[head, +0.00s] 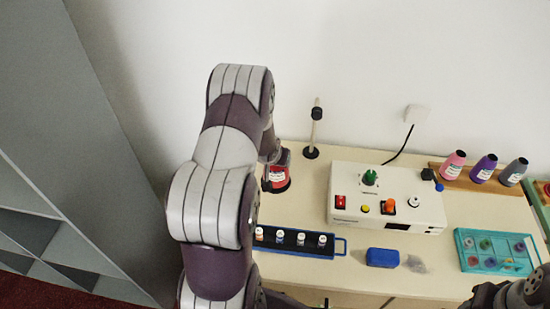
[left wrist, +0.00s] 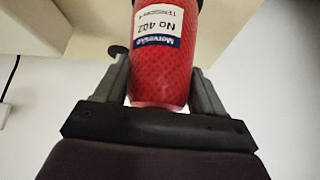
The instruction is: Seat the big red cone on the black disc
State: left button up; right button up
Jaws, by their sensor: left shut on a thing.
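The big red cone (head: 277,178) with a white and blue label is in my left gripper (head: 275,158), near the back of the counter. In the left wrist view the cone (left wrist: 160,65) sits between the two fingers of my left gripper (left wrist: 160,88), which touch its sides. A dark edge shows at the cone's lower end; I cannot tell whether it is part of the cone or the black disc below it. The cone's upper part is hidden by my gripper and arm in the head view. My right gripper (head: 490,298) is partly in view at the lower right; its fingers are unclear.
A post on a round black base (head: 311,153) stands just right of the cone.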

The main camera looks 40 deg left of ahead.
pick_arm(q)
jog(key=o, duration=1.4)
jog(key=shift+c, duration=0.2)
jog(key=p+v, duration=0.1)
jog(key=v, duration=1.1)
jog(key=shift+s+r, duration=0.2)
jog(key=shift+r, duration=0.15)
jog(key=shift+d, duration=0.1)
